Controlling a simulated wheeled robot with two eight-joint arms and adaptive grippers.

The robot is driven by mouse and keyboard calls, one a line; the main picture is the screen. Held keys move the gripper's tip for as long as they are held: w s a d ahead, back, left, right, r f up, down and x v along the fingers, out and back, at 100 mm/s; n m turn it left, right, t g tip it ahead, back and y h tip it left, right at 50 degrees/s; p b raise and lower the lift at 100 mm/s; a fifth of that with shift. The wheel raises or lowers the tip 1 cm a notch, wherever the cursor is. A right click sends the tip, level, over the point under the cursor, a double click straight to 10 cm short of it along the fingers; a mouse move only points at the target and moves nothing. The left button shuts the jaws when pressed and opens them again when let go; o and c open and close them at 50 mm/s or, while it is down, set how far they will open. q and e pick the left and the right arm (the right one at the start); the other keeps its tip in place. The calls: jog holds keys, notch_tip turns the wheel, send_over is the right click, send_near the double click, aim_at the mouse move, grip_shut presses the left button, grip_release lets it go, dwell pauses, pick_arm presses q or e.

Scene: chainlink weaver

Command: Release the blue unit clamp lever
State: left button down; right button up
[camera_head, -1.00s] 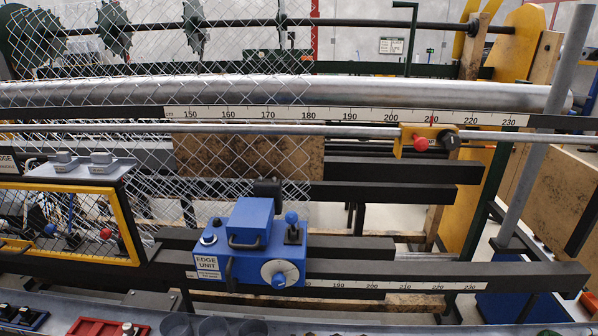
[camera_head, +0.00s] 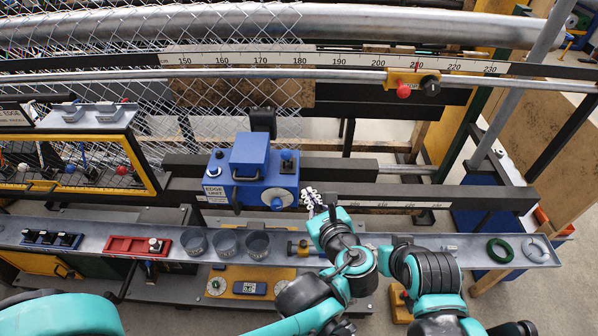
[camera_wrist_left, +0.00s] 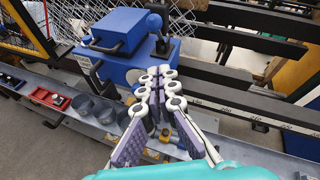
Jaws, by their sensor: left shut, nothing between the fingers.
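The blue edge unit (camera_head: 249,186) sits on the dark lower rail, and its body also shows in the left wrist view (camera_wrist_left: 150,58). On its top right is a short black lever (camera_head: 288,166) with a blue ball knob, which stands up in the left wrist view (camera_wrist_left: 154,21). A black handle (camera_head: 236,199) hangs on its front left side. A white dial (camera_head: 278,199) with a blue knob is on the front. My left gripper (camera_head: 313,197) is shut and empty, just right of the dial; its fingertips (camera_wrist_left: 160,74) overlap the unit in the left wrist view. Contact cannot be told.
A grey tray ledge (camera_head: 400,243) runs along the front with a red tray (camera_head: 138,245), several grey cups and a green ring (camera_head: 499,250). A yellow-framed mesh panel (camera_head: 140,163) stands left of the unit. Scaled rails and wire mesh lie behind.

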aim_at(289, 153)
pick_arm(q)
jog(key=a+r+x, duration=0.1)
jog(key=r+x, duration=0.1)
jog(key=x, duration=1)
jog(key=shift+w+r, duration=0.2)
jog(key=shift+w, duration=0.3)
jog(key=shift+r, duration=0.15)
jog(key=shift+w+r+g+p, duration=0.95)
jog(key=shift+r+g+p, duration=0.25)
jog(key=shift+p, duration=0.5)
jog(key=w+r+m+g+h+p, duration=0.1)
jog(key=w+r+g+p, duration=0.1)
jog(key=w+g+p, duration=0.3)
jog(key=shift+w+m+g, duration=0.4)
jog(key=shift+w+g, duration=0.5)
jog(key=shift+w, duration=1.05)
jog(key=shift+w+r, duration=0.1)
jog(key=shift+w, duration=0.05)
